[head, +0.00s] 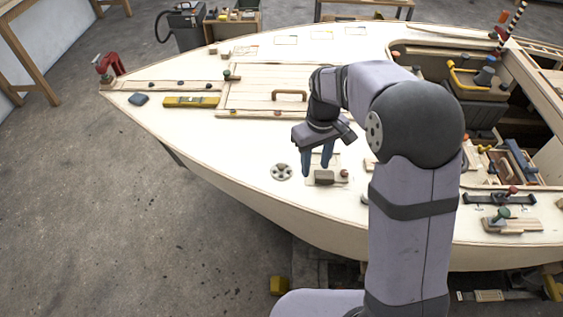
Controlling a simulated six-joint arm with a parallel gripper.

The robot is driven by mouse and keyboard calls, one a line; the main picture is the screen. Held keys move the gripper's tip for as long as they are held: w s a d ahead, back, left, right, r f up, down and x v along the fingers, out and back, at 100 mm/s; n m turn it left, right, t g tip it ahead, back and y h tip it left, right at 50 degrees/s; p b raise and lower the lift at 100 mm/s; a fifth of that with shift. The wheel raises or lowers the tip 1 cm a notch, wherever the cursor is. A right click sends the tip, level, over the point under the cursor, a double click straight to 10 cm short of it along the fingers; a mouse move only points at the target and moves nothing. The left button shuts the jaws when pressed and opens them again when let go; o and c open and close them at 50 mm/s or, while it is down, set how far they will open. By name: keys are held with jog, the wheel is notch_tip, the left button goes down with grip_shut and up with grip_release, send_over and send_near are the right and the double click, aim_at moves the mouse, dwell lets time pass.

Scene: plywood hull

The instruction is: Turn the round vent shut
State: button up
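The round vent (281,172) is a small pale grey disc with several dark openings. It lies flat on the light plywood deck (225,135), near the hull's front edge. My gripper (316,168) points down to the right of the vent, with its two blue fingers spread apart and nothing visible between them. In the picture the left finger is close to the vent. I cannot tell how high the tips are above the deck.
Behind are a hatch handle (289,94) and a yellow level (191,102). The open cockpit with a dark toolbox (478,85) is at right. The deck left of the vent is clear.

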aim_at(282, 166)
jog(key=w+a+f+n, duration=0.1)
jog(key=w+a, duration=0.2)
jog(key=w+a+f+n, duration=0.1)
jog(key=w+a, duration=0.1)
jog(key=a, duration=0.1)
jog(key=w+a+f+n, duration=0.2)
jog(key=w+a, duration=0.1)
jog(key=shift+w+a, duration=0.15)
jog(key=shift+w, duration=0.2)
jog(key=shift+f+p, duration=1)
jog(key=shift+f, duration=2.65)
jog(key=shift+c, duration=0.6)
grip_shut()
